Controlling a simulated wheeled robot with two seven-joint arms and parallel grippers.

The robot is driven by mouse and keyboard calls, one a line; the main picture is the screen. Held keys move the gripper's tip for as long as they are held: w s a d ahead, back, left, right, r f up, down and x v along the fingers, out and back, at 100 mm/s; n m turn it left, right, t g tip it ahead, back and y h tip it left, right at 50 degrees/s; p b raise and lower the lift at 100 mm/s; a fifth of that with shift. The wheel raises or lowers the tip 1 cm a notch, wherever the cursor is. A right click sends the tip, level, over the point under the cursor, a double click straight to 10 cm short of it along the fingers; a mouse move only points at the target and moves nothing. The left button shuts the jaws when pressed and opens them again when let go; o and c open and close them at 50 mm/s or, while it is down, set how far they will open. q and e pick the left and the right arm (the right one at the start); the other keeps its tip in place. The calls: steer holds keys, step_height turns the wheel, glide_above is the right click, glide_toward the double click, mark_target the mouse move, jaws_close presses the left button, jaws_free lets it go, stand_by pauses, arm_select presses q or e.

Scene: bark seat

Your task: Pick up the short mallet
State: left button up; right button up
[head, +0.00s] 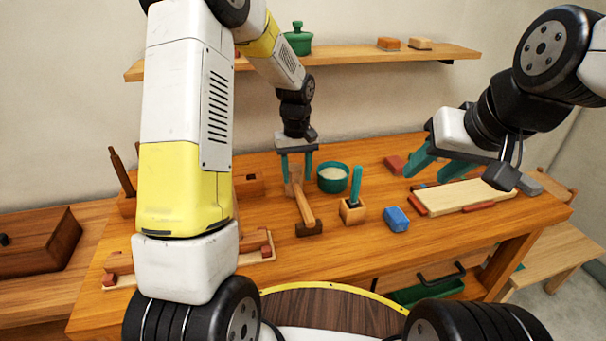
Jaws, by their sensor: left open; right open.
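A mallet with a light wooden handle (304,206) and a dark head (309,230) lies on the workbench, head toward me. Nothing looks clamped. My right gripper (437,168) is open and empty above the right part of the bench, near a pale board (465,196).
A teal bowl (333,178), a small wooden block (352,211) holding a teal-handled tool (356,184) and a blue block (396,219) stand right of the mallet. A wall shelf (350,58) runs behind. My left arm hides part of the bench's left side.

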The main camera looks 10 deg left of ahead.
mark_target(297, 185)
arm_select(q)
step_height(297, 185, down, 6)
steer(key=shift+s, duration=0.1)
jaws_close()
stand_by(0.4)
